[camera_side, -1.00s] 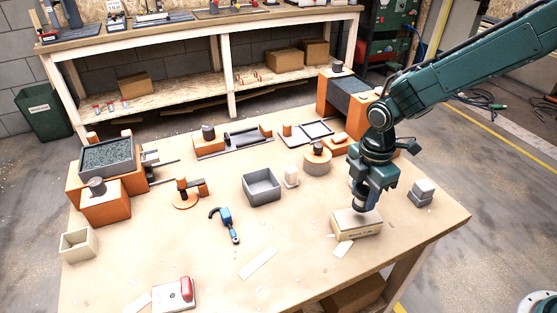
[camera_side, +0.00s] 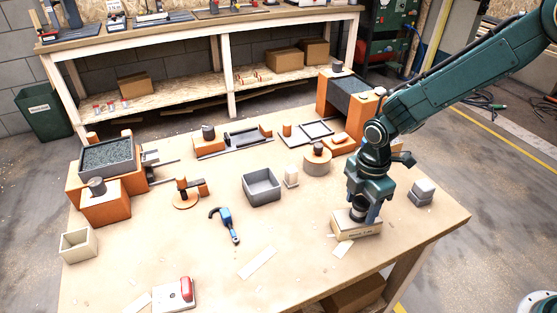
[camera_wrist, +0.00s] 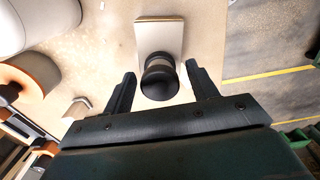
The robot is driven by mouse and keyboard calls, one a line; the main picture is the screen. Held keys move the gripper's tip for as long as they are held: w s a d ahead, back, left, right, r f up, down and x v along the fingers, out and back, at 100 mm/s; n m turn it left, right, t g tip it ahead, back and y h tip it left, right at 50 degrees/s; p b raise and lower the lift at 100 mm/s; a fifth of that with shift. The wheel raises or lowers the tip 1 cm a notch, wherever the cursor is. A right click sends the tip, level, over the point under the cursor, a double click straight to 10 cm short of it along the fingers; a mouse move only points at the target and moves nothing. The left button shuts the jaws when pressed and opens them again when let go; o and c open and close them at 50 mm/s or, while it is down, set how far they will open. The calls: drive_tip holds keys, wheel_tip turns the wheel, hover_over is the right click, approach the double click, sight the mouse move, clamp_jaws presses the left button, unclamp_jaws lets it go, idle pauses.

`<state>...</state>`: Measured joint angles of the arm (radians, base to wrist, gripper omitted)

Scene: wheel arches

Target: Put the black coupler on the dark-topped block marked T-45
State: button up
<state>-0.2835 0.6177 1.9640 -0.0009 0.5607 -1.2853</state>
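A cream block (camera_side: 362,231) with a small label on its front lies on the table's front right; the label is too small to read surely. The black coupler (camera_side: 357,213) is at the block's top, and it shows round and dark in the wrist view (camera_wrist: 160,78), in front of the pale block (camera_wrist: 160,35). My gripper (camera_side: 358,214) is low over the block. In the wrist view its two fingers (camera_wrist: 160,72) stand open on either side of the coupler, with a gap at each side. Whether the coupler rests fully on the block is hard to tell.
A small grey block (camera_side: 421,194) is to the right. The front middle is mostly clear.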

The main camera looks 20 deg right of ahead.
sight(364, 202)
drive_tip(key=shift+r, duration=0.1)
wheel_tip(364, 202, up, 12)
idle(0.9)
drive_tip(key=shift+r, duration=0.15)
idle(0.3)
drive_tip(key=s+d+r+m+t, duration=0.3)
drive_tip(key=s+d+r+m, duration=0.55)
drive_tip(key=s+r, duration=0.2)
drive_tip(key=s+d+r+m+t, duration=0.2)
drive_tip(key=s+d+m, duration=0.1)
drive_tip(key=s+m, duration=0.6)
drive_tip(key=s, duration=0.3)
drive_tip(key=shift+s+d+t, duration=0.25)
drive_tip(key=shift+s+t, duration=0.05)
drive_tip(key=shift+s, duration=0.05)
